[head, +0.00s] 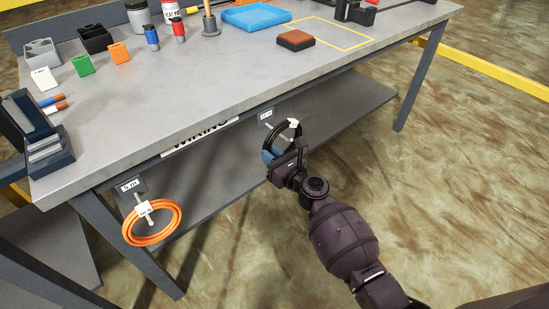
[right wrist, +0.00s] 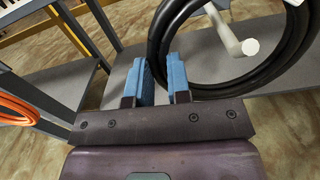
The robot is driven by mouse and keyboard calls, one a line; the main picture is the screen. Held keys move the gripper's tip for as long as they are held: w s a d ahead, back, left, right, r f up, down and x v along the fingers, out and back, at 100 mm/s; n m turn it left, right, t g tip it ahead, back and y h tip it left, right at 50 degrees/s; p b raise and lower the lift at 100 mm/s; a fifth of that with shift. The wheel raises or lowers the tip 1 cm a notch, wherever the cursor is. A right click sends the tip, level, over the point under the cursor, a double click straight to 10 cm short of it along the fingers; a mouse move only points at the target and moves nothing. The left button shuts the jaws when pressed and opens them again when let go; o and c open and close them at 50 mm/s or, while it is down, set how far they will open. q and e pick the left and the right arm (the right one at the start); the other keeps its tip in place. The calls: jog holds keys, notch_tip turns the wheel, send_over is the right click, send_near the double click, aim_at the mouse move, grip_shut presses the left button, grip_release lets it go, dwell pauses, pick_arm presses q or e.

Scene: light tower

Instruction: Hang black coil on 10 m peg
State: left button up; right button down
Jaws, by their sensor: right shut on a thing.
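The black coil (head: 297,138) is at the table's front edge, below the small label plate of the right-hand peg. It also shows in the right wrist view (right wrist: 160,38), where the light-coloured peg (right wrist: 232,36) shows inside its ring opening, apart from the coil's lower part. I cannot read the label on that plate (head: 266,115). My right gripper (head: 271,156) is shut on the black coil at its lower left; its blue fingers also show in the right wrist view (right wrist: 161,80). My left gripper is not in view.
An orange coil (head: 128,238) hangs on the left peg, labelled 5 m. The grey workbench (head: 200,85) holds bins, bottles and a blue tray (head: 255,17). A dark blue vise-like block (head: 40,140) stands at its left corner. A lower shelf (head: 340,115) lies behind the coils.

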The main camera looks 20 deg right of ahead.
pick_arm(q)
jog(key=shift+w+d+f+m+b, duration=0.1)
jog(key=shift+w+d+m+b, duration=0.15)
jog(key=shift+b, duration=0.65)
pick_arm(e)
jog(key=shift+w+a+f, duration=0.1)
jog(key=shift+w+f, duration=0.15)
jog(key=shift+f, duration=0.35)
jog(key=shift+w+a+f, duration=0.1)
jog(key=shift+w+f, duration=0.1)
jog(key=shift+f, duration=0.4)
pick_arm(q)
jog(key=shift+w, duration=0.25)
pick_arm(e)
jog(key=c, duration=1.1)
grip_release()
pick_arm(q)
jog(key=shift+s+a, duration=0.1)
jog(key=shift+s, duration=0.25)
pick_arm(e)
jog(key=shift+o, duration=0.5)
jog(key=shift+f, duration=0.1)
